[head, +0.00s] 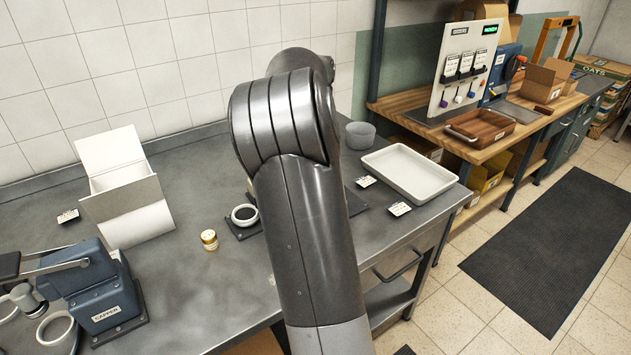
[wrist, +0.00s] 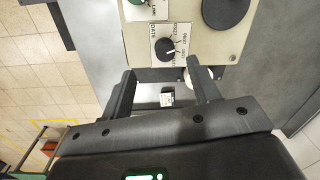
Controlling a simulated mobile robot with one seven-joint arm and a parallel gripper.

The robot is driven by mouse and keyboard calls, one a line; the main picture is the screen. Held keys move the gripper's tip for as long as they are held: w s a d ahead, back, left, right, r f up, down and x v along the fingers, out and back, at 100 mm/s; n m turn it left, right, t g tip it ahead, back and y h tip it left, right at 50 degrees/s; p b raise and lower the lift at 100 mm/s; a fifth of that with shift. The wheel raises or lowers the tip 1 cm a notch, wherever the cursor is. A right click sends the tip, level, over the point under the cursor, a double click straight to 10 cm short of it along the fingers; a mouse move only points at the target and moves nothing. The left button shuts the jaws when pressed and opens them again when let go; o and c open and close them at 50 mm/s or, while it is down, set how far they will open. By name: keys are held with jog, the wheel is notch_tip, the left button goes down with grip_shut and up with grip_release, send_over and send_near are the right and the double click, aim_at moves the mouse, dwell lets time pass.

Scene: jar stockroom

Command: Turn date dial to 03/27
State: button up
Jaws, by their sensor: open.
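The date dial (wrist: 166,48) is a black round knob on a white label plate, on the front of a cream machine (wrist: 233,45) in the wrist view. A light pointer mark shows on it. In the head view my arm hides the gripper and the dial.
A larger black round part (wrist: 226,10) sits beside the dial. The bench holds a blue capper (head: 100,290), a white box (head: 127,190), a gold-lidded jar (head: 209,239), a white tray (head: 408,172) and a grey tub (head: 360,134). Open floor lies to the right.

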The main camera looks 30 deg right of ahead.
jog(key=shift+m+g, duration=0.3)
jog(key=shift+m, duration=0.2)
jog(key=f, duration=0.4)
jog(key=w+d+f, duration=0.1)
jog(key=f, duration=0.3)
jog(key=d+f, duration=0.1)
jog(key=f, duration=0.3)
jog(key=shift+w+d+f, duration=0.2)
jog(key=shift+w+d, duration=0.05)
jog(key=shift+w, duration=0.05)
jog(key=c, duration=1)
